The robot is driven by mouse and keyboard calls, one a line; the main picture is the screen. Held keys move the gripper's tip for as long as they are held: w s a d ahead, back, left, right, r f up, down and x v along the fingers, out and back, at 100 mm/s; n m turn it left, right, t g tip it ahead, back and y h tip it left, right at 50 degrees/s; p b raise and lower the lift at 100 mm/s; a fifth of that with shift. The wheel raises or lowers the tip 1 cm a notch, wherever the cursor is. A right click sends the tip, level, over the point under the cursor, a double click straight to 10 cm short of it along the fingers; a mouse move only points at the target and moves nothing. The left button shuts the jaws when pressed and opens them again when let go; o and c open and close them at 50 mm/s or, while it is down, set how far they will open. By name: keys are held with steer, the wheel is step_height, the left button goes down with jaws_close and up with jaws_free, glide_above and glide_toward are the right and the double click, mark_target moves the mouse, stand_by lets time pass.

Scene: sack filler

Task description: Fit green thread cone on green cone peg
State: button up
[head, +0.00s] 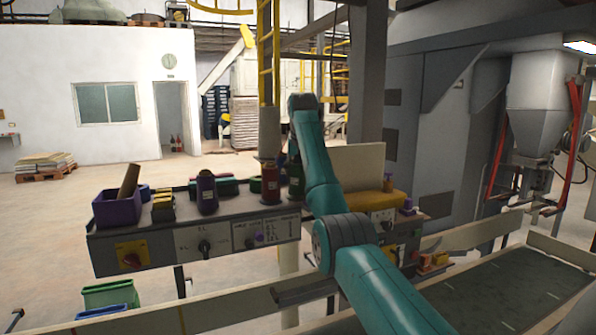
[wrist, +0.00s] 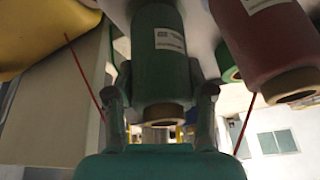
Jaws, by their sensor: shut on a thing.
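The green thread cone (wrist: 160,50) is dark green with a pale label and a tan tube end. In the wrist view it sits between the two fingers of my gripper (wrist: 161,95), which is shut on it. In the head view the green cone (head: 295,178) shows beside the red cone, partly covered by my teal arm. My gripper is mostly hidden there. The green cone peg is not visible in either view, so I cannot tell whether the cone is around it.
A red cone (head: 270,180) stands just left of the green one; in the wrist view it (wrist: 275,40) is close on the right. A purple cone (head: 206,192) and a purple bin (head: 117,210) stand further left on the grey shelf. A yellow object (head: 375,200) lies to the right.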

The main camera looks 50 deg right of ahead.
steer(key=o, duration=1.3)
steer(key=v, duration=0.7)
steer(key=shift+r, duration=0.25)
